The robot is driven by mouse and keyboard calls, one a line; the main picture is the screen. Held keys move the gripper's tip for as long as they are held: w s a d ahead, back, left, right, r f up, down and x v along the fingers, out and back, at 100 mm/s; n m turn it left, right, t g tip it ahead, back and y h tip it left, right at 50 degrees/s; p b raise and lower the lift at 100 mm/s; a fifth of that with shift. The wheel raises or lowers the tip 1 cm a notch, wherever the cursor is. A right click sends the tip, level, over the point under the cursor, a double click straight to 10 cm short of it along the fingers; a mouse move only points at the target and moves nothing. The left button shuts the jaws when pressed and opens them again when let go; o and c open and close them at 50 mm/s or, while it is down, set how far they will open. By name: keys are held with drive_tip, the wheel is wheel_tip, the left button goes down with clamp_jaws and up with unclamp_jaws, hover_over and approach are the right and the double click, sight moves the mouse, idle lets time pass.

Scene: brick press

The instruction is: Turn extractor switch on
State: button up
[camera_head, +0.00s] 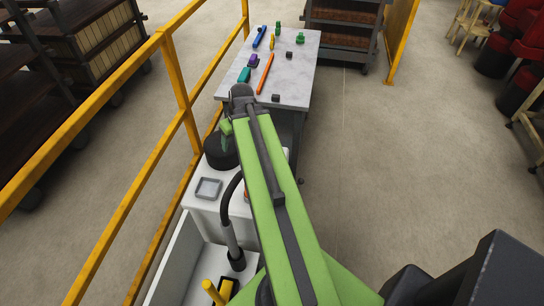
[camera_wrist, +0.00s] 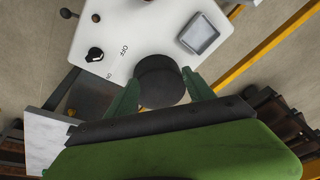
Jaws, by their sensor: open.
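A black rotary knob (camera_wrist: 95,54) sits on a white panel (camera_wrist: 115,28), with OFF and ON lettering to its right and lower right in the wrist view. I cannot tell where its pointer is set. My gripper (camera_wrist: 160,77) is open, its two green fingers on either side of a black cylinder (camera_wrist: 160,70) at the panel's edge. I cannot tell whether they touch it. The knob is up and left of the fingers, clear of them. In the head view the black cylinder (camera_head: 219,153) stands on the white machine (camera_head: 200,215), beside my arm, which hides part of the machine.
A grey square frame (camera_wrist: 200,35) is set in the panel. A yellow railing (camera_head: 178,80) runs along the left. A worktable (camera_head: 293,75) with colored tools stands beyond the machine.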

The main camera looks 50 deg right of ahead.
drive_tip(key=s+d+f+m+t+h+b, duration=0.1)
drive_tip(key=s+d, duration=0.3)
drive_tip(key=d, duration=0.4)
drive_tip(key=s+d+f+h+b, duration=0.1)
drive_tip(key=s+d, duration=0.3)
drive_tip(key=d, duration=0.4)
drive_tip(key=b+x, duration=0.5)
drive_tip(key=x, duration=0.1)
drive_tip(key=b+x, duration=0.6)
drive_tip(key=a+b+x, duration=0.1)
drive_tip(key=b+x, duration=0.4)
drive_tip(key=shift+w+f, duration=0.25)
drive_tip(key=shift+f, duration=0.15)
drive_tip(key=shift+r, duration=0.1)
drive_tip(key=shift+c, duration=0.3)
